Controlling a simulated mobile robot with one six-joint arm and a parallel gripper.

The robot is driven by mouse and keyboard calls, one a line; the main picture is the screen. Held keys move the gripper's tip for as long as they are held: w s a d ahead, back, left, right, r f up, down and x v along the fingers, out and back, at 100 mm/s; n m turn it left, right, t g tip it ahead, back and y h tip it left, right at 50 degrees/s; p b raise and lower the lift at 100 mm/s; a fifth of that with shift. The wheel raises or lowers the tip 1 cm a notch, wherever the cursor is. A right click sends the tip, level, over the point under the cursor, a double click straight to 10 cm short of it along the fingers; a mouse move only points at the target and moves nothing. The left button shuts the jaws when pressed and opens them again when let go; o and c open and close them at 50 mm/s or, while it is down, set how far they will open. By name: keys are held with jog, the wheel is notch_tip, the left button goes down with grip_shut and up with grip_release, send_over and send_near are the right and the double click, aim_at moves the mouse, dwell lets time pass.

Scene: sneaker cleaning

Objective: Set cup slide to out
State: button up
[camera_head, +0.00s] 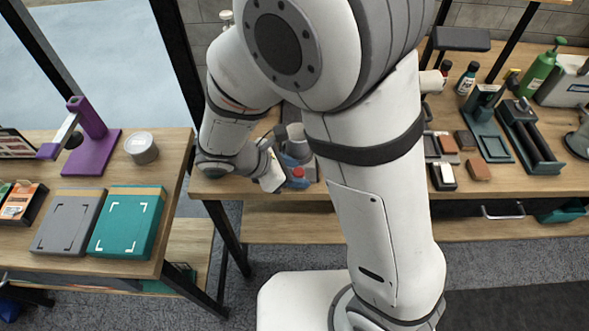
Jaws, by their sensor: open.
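My arm reaches across the middle of the view, and my gripper (274,181) is at the front left part of the right-hand workbench. It looks small and is partly covered by my own arm; it is open. Right beside it stands a blue-grey device (297,151) with a red part (298,172) at its front. I cannot tell whether the gripper touches this device. No cup slide can be made out with certainty, and my arm hides much of the bench behind it.
The right-hand workbench (520,184) carries brushes, blocks, bottles and a green spray bottle (537,73). The left table (90,262) holds a purple stand (92,140), a round tin (141,148), a grey box (68,222) and a teal box (127,222). A gap separates the two tables.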

jog(key=shift+r, duration=0.1)
jog(key=v, duration=0.7)
jog(key=shift+a+r, duration=0.2)
jog(key=shift+a, duration=0.1)
jog(key=s+d+r+m+y, duration=0.2)
jog(key=d+r+m+y, duration=0.2)
jog(key=d+m, duration=0.5)
jog(key=s+d+r+m+y, duration=0.2)
jog(key=d+r+m+y, duration=0.2)
jog(key=d+m, duration=0.6)
jog(key=shift+s+m+g, duration=0.3)
jog(key=shift+m, duration=1.3)
jog(key=shift+c, duration=0.5)
